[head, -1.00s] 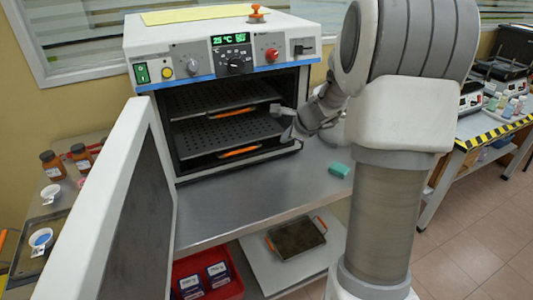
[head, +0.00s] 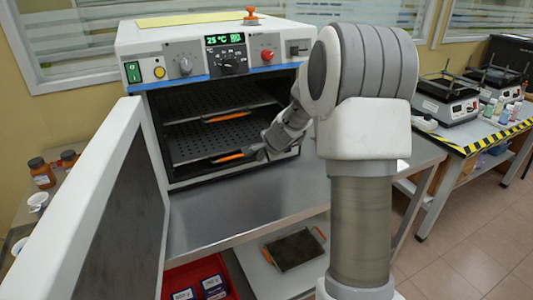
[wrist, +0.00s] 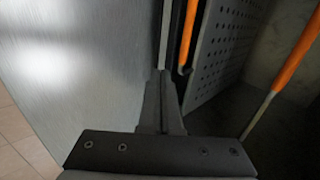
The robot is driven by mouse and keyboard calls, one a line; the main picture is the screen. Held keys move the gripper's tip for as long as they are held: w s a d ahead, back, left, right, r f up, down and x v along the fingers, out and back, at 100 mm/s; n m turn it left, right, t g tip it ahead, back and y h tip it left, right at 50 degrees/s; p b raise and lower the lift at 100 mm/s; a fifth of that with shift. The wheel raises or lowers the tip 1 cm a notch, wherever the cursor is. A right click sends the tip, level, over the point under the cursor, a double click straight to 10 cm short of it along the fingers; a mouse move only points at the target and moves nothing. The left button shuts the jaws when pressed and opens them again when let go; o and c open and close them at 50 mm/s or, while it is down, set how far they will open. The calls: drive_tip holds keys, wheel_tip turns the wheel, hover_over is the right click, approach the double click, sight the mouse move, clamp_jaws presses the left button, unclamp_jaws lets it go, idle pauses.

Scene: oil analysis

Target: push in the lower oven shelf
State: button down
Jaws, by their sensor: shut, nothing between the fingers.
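The oven (head: 215,75) stands open with two dark perforated shelves inside. The upper shelf (head: 205,101) has an orange handle on its front edge. The lower shelf (head: 205,138) lies below it, with its orange handle (head: 228,157) near the oven mouth; my arm covers its right end. My gripper (head: 258,153) is shut and empty at the front right of the lower shelf. In the wrist view the shut fingertips (wrist: 162,76) are close beside the lower shelf's handle (wrist: 187,35). I cannot tell whether they touch the shelf. The upper handle (wrist: 295,50) is farther right.
The open oven door (head: 110,200) stands on the left. The steel bench (head: 245,200) in front of the oven is clear where visible. Below are a tray (head: 295,250) and a red bin (head: 195,275). Hotplates (head: 445,98) stand on a table at right.

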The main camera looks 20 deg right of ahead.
drive_tip(key=shift+w+f+p, duration=0.2)
drive_tip(key=shift+w+p, duration=0.15)
drive_tip(key=shift+w, duration=1.45)
drive_tip(key=shift+w, duration=0.1)
